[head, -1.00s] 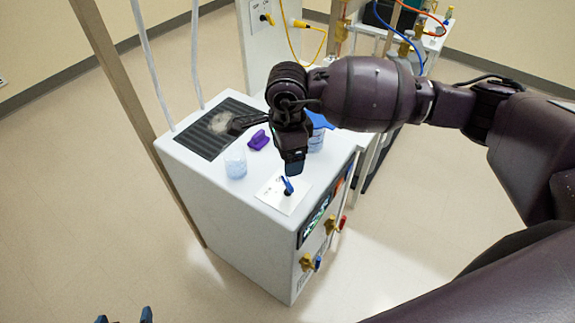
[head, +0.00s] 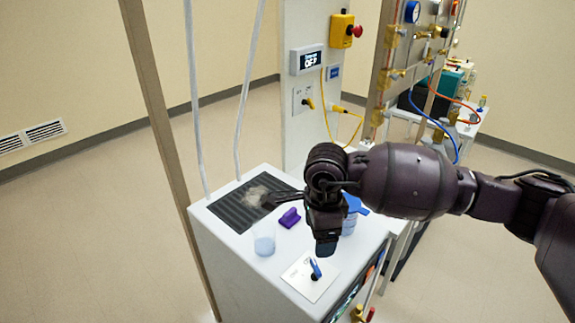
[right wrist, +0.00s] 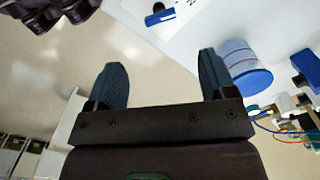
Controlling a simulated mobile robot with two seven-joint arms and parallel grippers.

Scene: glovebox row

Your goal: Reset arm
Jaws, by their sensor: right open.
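My right arm reaches in from the right in the head view. Its gripper (head: 326,246) hangs above the white cabinet top, near the white plate with a blue lever (head: 315,268). In the right wrist view the right gripper (right wrist: 160,85) has its two fingers spread wide, with nothing between them. The blue lever also shows in the right wrist view (right wrist: 160,16) on its white plate, beyond the fingers. My left gripper is outside the head view.
A red emergency button (head: 357,31) sits behind. Open floor lies left.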

